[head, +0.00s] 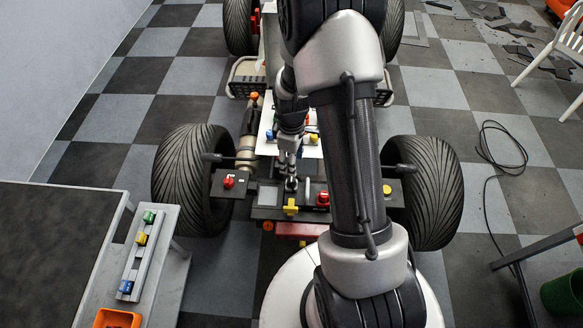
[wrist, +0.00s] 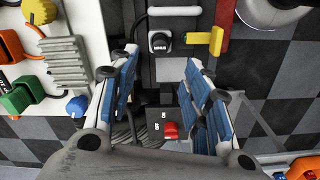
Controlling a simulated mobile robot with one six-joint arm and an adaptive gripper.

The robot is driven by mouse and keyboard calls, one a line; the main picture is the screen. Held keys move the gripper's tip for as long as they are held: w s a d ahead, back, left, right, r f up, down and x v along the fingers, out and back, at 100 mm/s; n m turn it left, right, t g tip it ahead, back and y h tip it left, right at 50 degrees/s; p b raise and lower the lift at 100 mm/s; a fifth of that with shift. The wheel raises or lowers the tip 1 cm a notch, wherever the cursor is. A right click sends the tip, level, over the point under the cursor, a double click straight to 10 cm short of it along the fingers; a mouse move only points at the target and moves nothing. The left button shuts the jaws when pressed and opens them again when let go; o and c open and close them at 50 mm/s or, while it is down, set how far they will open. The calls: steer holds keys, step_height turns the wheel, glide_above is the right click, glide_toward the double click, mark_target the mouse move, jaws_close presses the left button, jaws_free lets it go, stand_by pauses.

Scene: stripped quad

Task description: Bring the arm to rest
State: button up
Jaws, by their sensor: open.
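My arm reaches from the front of the head view over the stripped quad, bent, with its forearm pointing down. My gripper (head: 291,184) hangs over the quad's near end, partly hidden by my own arm. In the wrist view my gripper (wrist: 161,62) is open, its two blue-padded fingers spread wide with nothing held between them. A red switch (wrist: 170,130) on a dark plate marked ON and OFF shows between the fingers. A black terminal knob (wrist: 160,42) marked MINUS lies beyond the fingertips. I cannot tell whether the fingers touch anything.
The quad's tyres (head: 430,190) stand either side. A yellow lever (wrist: 203,40) is close to the right fingertip. A grey bench (head: 165,270) with a rail of coloured blocks (head: 141,238) stands left. A cable (head: 492,150) lies on the open floor at right, near a white chair (head: 563,50).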

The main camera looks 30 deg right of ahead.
steer(key=shift+r, duration=0.6)
steer(key=s+a+r+m+t, duration=0.1)
steer(key=s+a+r+m, duration=0.15)
steer(key=r, duration=0.75)
steer(key=s+a+r+m+t, duration=0.15)
steer(key=a+r, duration=0.25)
steer(key=r, duration=0.5)
steer(key=s+a+r+m+t, duration=0.1)
steer(key=s+a+r+m, duration=0.1)
steer(key=s+r, duration=0.3)
steer(key=s+a+r+m+t, duration=0.1)
steer(key=s+a+r, duration=0.3)
steer(key=s, duration=0.6)
steer(key=shift+s+r+m, duration=0.4)
steer(key=shift+r+m, duration=0.15)
steer(key=shift+m, duration=0.05)
steer(key=shift+c, duration=0.3)
